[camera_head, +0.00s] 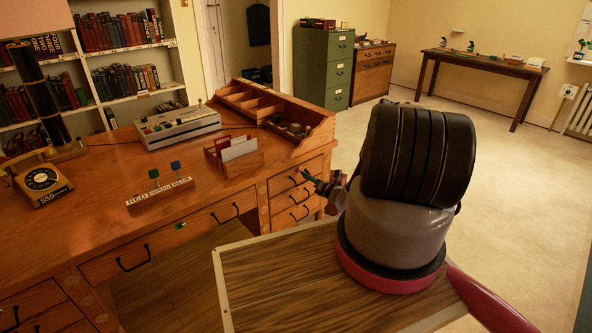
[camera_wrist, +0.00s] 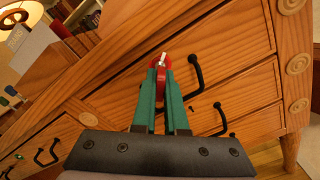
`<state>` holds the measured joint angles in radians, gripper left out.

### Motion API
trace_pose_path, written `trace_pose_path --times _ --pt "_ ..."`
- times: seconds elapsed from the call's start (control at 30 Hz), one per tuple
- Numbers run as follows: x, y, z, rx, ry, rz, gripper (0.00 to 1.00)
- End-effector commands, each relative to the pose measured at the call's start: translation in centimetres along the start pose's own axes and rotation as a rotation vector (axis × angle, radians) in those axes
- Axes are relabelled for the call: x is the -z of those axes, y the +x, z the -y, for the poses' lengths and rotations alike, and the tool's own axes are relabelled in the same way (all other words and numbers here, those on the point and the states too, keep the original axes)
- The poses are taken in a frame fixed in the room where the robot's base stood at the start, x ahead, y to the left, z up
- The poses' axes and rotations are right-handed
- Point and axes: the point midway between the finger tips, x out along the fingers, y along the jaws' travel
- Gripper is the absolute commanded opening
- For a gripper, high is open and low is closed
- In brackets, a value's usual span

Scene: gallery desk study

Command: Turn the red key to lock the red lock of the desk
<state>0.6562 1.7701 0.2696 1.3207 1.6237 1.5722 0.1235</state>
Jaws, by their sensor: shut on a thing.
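My gripper (camera_wrist: 161,84) is shut on the red key (camera_wrist: 160,80), whose red part shows between the green fingers in the wrist view. A pale metal piece and a rounded red edge (camera_wrist: 167,62) show just past the fingertips, against the drawer fronts. The red edge may be the red lock; I cannot tell whether the key's tip is inside it. In the head view, my gripper (camera_head: 308,178) is at the desk's (camera_head: 90,230) upper right drawers, and the red lock and key are not clearly visible there.
A key stand (camera_head: 160,195) labelled red, green and blue holds the green key (camera_head: 154,174) and blue key (camera_head: 175,166). A green lock (camera_head: 180,226) is on the middle drawer. Black drawer handles (camera_wrist: 195,72) stick out close to my fingers. Open floor lies to the right.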

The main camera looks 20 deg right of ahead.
Motion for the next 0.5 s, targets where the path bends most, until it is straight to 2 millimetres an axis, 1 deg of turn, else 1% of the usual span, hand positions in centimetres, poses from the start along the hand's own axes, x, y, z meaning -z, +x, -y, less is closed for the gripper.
trace_pose_path --times 0.1,0.17,0.43,0.5 --pt "-0.24 0.05 0.05 0.001 -0.115 0.005 0.0" --pt "-0.25 0.06 0.05 0.001 -0.148 0.005 0.0" --pt "-0.24 0.05 0.04 0.001 -0.162 0.005 0.0" --pt "-0.25 0.05 0.05 0.001 -0.194 0.005 0.0"
